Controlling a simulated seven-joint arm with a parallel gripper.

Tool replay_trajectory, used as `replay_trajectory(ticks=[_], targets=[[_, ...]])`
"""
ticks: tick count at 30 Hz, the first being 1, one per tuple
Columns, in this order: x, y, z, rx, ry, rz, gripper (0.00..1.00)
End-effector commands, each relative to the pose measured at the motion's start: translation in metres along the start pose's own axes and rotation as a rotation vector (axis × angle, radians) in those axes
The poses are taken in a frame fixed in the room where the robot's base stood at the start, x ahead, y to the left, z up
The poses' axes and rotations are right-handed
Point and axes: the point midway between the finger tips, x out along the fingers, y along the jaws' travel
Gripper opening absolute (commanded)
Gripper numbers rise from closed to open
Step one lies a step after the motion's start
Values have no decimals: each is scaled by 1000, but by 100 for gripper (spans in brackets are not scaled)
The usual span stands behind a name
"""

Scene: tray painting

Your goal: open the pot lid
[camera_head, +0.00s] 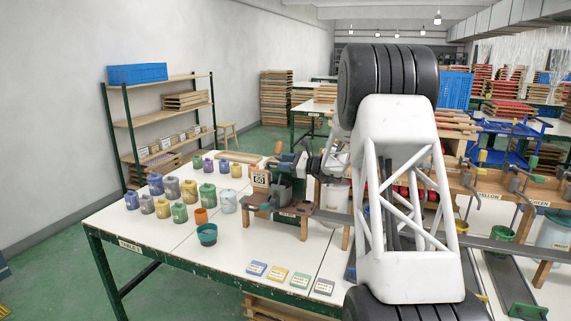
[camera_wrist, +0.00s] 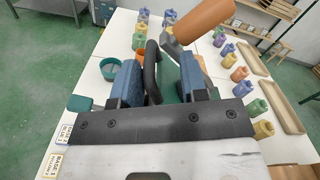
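My gripper (camera_wrist: 160,80) is in the wrist view, with a blue-padded finger on each side and a clear gap between them. A black curved handle (camera_wrist: 152,68) stands in this gap, close to the left finger and apart from the right one. I cannot tell whether it belongs to the pot lid. In the head view my gripper (camera_head: 296,163) is low over a grey pot-like vessel (camera_head: 282,191) at the wooden stand. My gripper and arm hide its top, so the lid is not clear there.
An orange-brown handle (camera_wrist: 205,20) slants just beyond the right finger. Several coloured paint jars (camera_head: 189,189), a teal bowl (camera_head: 207,235) and an orange cup (camera_head: 201,216) stand left of the stand. Small labelled cards (camera_head: 278,275) lie at the front of the white table (camera_head: 225,270).

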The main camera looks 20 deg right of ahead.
Motion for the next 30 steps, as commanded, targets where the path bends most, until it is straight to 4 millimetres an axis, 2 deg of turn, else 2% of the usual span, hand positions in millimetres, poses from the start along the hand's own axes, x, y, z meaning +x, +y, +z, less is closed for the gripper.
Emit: replay_trajectory(ticks=[8, 21, 30], targets=[[-14, -1, 0, -1, 0, -1, 39], [-66, -1, 0, 0, 1, -1, 39], [-78, 0, 0, 0, 0, 0, 39]])
